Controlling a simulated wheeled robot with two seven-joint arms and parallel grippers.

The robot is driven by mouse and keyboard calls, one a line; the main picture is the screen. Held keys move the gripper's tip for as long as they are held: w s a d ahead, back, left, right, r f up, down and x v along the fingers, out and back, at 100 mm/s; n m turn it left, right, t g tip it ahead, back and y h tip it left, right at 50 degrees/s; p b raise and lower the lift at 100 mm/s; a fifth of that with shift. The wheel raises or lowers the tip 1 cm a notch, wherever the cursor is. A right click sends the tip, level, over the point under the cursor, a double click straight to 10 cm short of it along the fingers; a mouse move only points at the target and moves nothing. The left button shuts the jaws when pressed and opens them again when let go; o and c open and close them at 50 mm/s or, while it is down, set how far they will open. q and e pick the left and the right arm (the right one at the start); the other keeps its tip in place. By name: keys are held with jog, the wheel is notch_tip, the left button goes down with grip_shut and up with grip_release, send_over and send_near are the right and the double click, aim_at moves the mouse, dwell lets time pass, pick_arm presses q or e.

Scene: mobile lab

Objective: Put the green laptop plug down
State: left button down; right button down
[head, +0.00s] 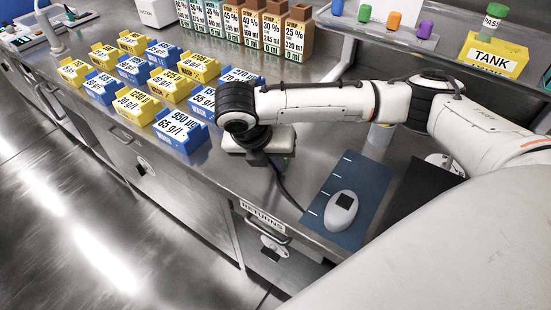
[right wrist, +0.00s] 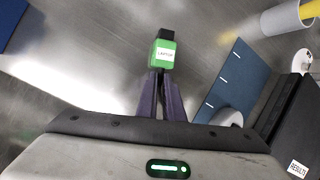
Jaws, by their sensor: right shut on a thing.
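The green laptop plug (right wrist: 164,55) has a white label reading LAPTOP and a dark end. In the right wrist view it sits between the fingertips of my right gripper (right wrist: 162,78), which is shut on it, over the bare grey metal counter. In the head view my right gripper (head: 268,158) points down at the counter's front part, right of the yellow and blue boxes. I cannot tell whether the plug touches the counter. My left gripper is not in view.
A blue mat (head: 372,180) with a white rounded device (head: 341,210) lies to the right, beside a dark panel (head: 420,190). Rows of labelled boxes (head: 180,138) stand left. A drawer marked RETURNS (head: 262,218) is below the front edge. A dark cable (head: 290,190) runs near the gripper.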

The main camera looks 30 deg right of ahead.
jog(key=shift+f, duration=0.15)
jog(key=c, duration=1.9)
grip_release()
jog(key=shift+r, duration=0.2)
jog(key=p+v, duration=0.2)
jog(key=v, duration=1)
jog(key=shift+r, duration=0.45)
